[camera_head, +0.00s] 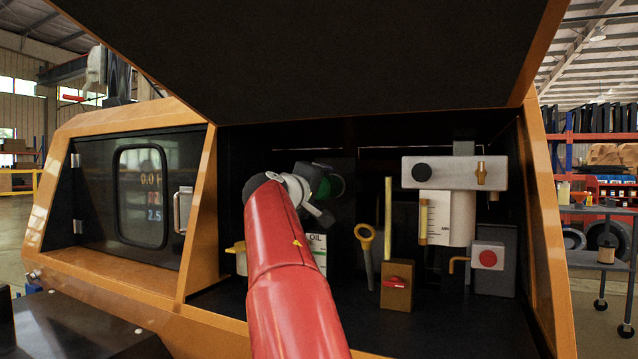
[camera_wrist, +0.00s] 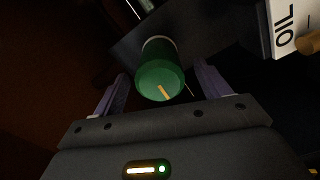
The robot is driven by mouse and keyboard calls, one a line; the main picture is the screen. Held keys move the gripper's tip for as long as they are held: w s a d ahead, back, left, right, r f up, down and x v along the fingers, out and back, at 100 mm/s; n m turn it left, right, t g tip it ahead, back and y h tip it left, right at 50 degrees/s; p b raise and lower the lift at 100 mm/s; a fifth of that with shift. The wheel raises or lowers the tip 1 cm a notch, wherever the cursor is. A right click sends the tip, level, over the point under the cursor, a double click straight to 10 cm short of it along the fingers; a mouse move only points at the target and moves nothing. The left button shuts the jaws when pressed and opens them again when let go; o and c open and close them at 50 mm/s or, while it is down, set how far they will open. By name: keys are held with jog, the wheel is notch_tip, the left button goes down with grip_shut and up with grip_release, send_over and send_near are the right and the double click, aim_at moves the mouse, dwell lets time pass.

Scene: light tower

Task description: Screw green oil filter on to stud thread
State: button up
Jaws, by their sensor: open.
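The green oil filter (camera_wrist: 160,72) shows in the wrist view as a cylinder with a yellow mark on its near end and a pale rim at its far end. My gripper (camera_wrist: 161,80) is open, with one finger on each side of the filter and a visible gap on both sides. The filter's far end meets or lies close to a dark grey surface. The stud thread is hidden, so I cannot tell how far the filter is on it.
A white oil container (camera_head: 318,252) stands below my gripper; its label also shows in the wrist view (camera_wrist: 285,28). The raised hood (camera_head: 310,60) hangs overhead.

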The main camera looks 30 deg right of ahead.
jog(key=n+p, duration=0.1)
jog(key=n, duration=0.2)
jog(key=shift+r, duration=0.15)
jog(key=shift+r+n+p, duration=0.2)
jog(key=shift+n+p, duration=0.55)
jog(key=shift+n, duration=0.45)
jog(key=shift+f+n+p, duration=0.15)
jog(key=shift+n+p, duration=0.35)
jog(key=shift+n, duration=0.6)
jog(key=shift+f, duration=0.15)
